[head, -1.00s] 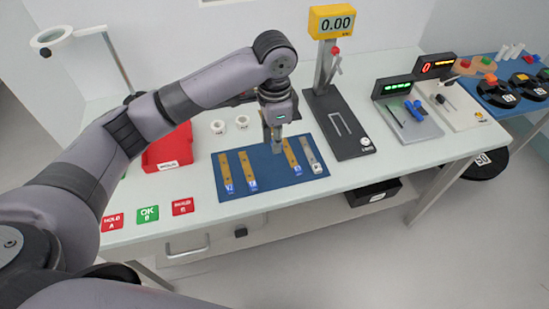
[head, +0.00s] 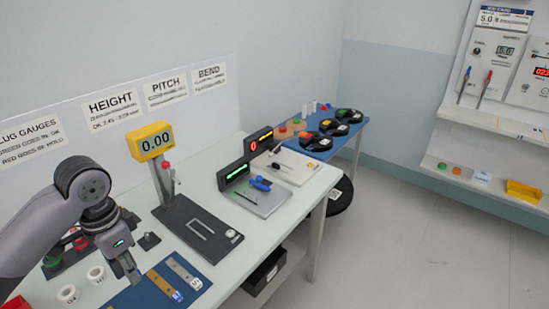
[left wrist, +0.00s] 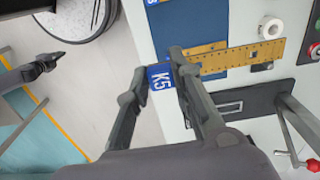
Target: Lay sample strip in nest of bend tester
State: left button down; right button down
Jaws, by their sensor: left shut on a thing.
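My left gripper (head: 128,270) is over the near end of the bench in the head view. The strip reaches right, over the blue mat (left wrist: 190,20). The held strip is hard to make out in the head view. The bend tester (head: 297,168) is the pale plate with the red-digit display (head: 262,141), farther along the bench; its nest is too small to make out. A dark claw-like shape (left wrist: 35,68), seemingly my right gripper, shows at left.
Another brass strip (head: 165,287) and a grey strip (head: 184,272) lie on the mat. The height gauge (head: 200,228) and the green-display pitch station (head: 255,195) stand between my gripper and the bend tester. White rings (head: 68,293) stand left. Floor at right is clear.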

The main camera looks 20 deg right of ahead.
aim_at(287, 170)
jog(key=i+l+z, duration=0.3)
jog(key=i+l, duration=0.5)
jog(key=i+l+z, duration=0.3)
jog(key=i+l, duration=0.35)
jog(key=i, duration=0.2)
